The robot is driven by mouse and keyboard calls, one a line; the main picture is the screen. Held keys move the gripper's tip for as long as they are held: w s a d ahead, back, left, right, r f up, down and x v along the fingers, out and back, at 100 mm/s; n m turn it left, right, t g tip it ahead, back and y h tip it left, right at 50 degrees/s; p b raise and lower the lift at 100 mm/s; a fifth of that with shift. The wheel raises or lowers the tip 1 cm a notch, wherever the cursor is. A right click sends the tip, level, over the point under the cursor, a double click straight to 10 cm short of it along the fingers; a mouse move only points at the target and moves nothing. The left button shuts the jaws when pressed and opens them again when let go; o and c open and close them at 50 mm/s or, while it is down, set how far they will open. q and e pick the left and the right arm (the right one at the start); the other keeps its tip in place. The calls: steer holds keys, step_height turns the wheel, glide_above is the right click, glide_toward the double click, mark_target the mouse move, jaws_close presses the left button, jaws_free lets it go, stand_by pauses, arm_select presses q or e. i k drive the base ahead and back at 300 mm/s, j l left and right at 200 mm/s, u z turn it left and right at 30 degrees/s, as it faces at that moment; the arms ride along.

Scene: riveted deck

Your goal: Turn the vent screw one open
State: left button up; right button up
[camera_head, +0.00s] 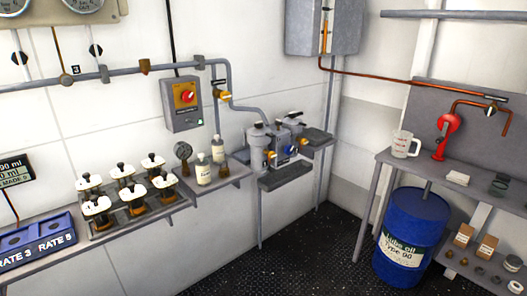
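A grey twin-housing unit (259,142) stands on a small wall shelf in the corner, at the middle of the head view. Small orange-yellow and blue fittings show on its front, and dark parts on top. The vent screw is too small to make out for certain, and I cannot tell whether it is open or closed. Neither of my grippers is in view, so nothing shows near the unit.
A dark tray (285,176) sits below the unit. Bottles (203,169) and a rack of several white-topped pots (132,185) stand left. A blue oil drum (411,235) stands under the right bench, which bears a clear jug (405,144) and red pump (446,137). The dark floor (320,245) before the corner is clear.

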mark_target(271, 155)
steer(key=i+l, duration=0.85)
steer(key=i+l+z, duration=0.15)
steer(key=i+l, duration=0.65)
steer(key=i, duration=0.15)
